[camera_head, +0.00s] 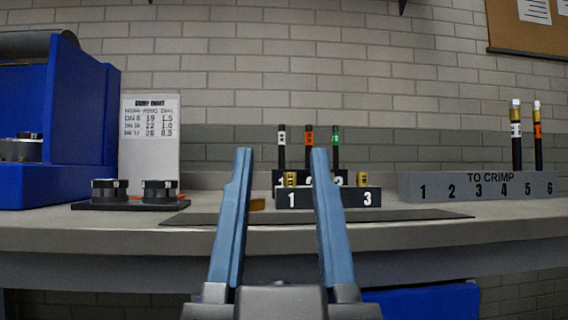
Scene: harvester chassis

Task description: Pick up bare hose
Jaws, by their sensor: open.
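Three upright black hoses with no metal ends stand in a dark rack (345,174) at the back of the bench. One has a white tag (282,152), one an orange tag (309,150) and one a green tag (335,152). My gripper (281,153) is open and empty, its two blue fingers pointing forward in front of the rack. In the picture the white-tagged hose shows between the fingertips, and the orange-tagged one is close to the right fingertip. The right finger hides part of the rack and its numbers.
A lower block (328,199) numbered 1 and 3 holds brass fittings in front. A grey TO CRIMP rack (430,187) at right holds two hoses with metal ends. A blue machine (82,120), a chart (150,145) and dies on a black tray (130,205) are at left.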

